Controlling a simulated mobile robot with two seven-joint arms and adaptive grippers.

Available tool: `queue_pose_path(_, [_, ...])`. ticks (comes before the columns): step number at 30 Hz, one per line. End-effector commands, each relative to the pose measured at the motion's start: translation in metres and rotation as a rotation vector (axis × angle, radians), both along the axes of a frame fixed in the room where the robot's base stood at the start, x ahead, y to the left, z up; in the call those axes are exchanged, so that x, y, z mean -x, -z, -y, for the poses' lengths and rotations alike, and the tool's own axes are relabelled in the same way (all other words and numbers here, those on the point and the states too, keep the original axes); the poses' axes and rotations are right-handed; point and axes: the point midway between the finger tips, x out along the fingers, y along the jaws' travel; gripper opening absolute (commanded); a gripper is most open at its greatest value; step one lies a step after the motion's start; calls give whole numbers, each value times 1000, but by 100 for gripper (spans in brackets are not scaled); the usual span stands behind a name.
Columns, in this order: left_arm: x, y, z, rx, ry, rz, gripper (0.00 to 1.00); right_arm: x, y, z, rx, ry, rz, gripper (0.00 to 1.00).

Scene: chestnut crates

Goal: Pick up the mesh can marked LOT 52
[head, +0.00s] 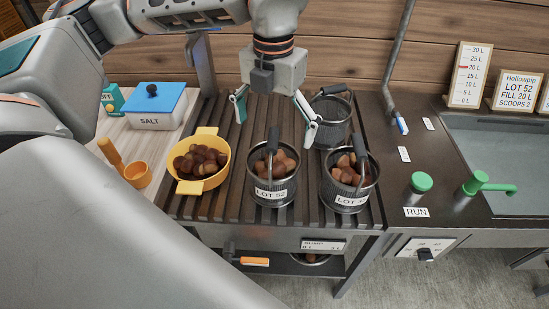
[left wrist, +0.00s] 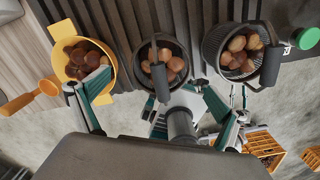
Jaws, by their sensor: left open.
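The mesh can marked LOT 52 (head: 273,189) is dark, full of chestnuts, and stands on the slatted rack with its handle upright. A similar full can (head: 349,194) stands to its right; its label starts with LOT but the number is partly unclear. My left gripper (head: 274,116) is open and empty, pointing down above and behind the marked can, apart from it. In the left wrist view the marked can (left wrist: 163,84) is the middle one, beyond and between the open fingers, with the other can (left wrist: 214,50) to its right.
An empty mesh can (head: 331,132) stands behind. Green knobs (head: 421,182) and a sink (head: 497,150) lie right.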

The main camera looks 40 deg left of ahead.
Motion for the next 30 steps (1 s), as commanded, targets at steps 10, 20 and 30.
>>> queue_pose_path(10, [1, 28, -1, -4, -4, 0, 99, 14, 12, 3, 10, -5, -27, 32])
queue_pose_path(20, [6, 68, 3, -4, -3, -2, 99, 8, 10, 4, 12, -5, -16, 32])
queue_pose_path(30, [6, 77, 3, -2, -3, 2, 94, 6, 7, 3, 10, -2, -10, 32])
